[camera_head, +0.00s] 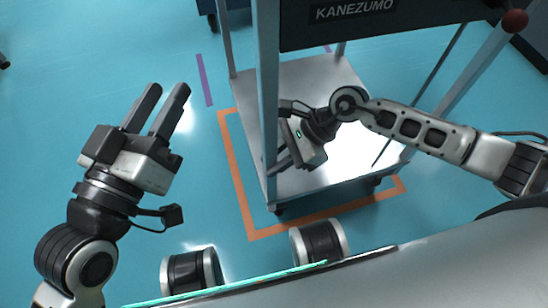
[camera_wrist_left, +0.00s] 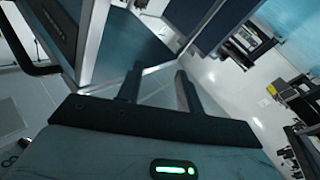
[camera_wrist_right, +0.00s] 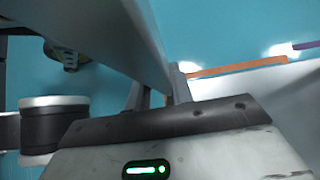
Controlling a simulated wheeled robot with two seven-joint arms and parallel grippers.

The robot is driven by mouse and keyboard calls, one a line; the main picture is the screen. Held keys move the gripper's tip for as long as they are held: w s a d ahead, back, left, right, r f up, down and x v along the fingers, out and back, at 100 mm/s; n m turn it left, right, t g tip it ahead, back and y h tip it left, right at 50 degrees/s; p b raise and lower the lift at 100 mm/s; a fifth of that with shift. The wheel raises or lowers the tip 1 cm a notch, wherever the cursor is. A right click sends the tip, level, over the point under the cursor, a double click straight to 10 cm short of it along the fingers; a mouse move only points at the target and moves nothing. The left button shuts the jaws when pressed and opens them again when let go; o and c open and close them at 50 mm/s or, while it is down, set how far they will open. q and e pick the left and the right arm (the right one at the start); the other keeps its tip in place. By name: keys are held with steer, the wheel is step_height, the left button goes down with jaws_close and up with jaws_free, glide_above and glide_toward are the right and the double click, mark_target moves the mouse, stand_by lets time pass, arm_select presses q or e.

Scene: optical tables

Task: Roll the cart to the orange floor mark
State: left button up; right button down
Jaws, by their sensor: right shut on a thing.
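The cart (camera_head: 330,80) has grey posts, a bare silver lower shelf and a dark upper part lettered KANEZUMO. The orange floor mark (camera_head: 237,180) is an outline on the floor, showing along the cart's left and near sides; its far and right parts are mostly hidden. The near caster at the left post stands inside the outline. My right gripper (camera_head: 280,150) is shut on the cart's near left post (camera_head: 267,80), which also shows in the right wrist view (camera_wrist_right: 145,45). My left gripper (camera_head: 167,108) is open and empty, left of the cart and the mark.
A purple floor line (camera_head: 204,80) lies beyond the mark at left, with another bit behind the cart. Dark equipment stands at the top right edge. A red knob (camera_head: 514,21) sits at the cart's right.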

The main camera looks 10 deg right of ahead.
arm_select(q)
steer(key=shift+s, duration=0.15)
arm_select(e)
steer(key=shift+s+a, duration=0.1)
steer(key=shift+s, duration=0.05)
arm_select(q)
steer(key=shift+r, duration=0.1)
arm_select(e)
steer(key=c, duration=1.1)
jaws_free()
steer(key=shift+c, duration=0.2)
steer(key=shift+d+r, duration=0.15)
steer(key=shift+d, duration=0.05)
arm_select(q)
steer(key=f+p, duration=0.1)
steer(key=s+f+n+g+p, duration=0.1)
steer(key=f+g+y+p, duration=0.1)
steer(key=shift+s+d+f, duration=0.2)
steer(key=shift+s, duration=0.15)
arm_select(e)
steer(key=v, duration=1.1)
steer(key=shift+d+r, duration=0.2)
steer(key=shift+r, duration=0.05)
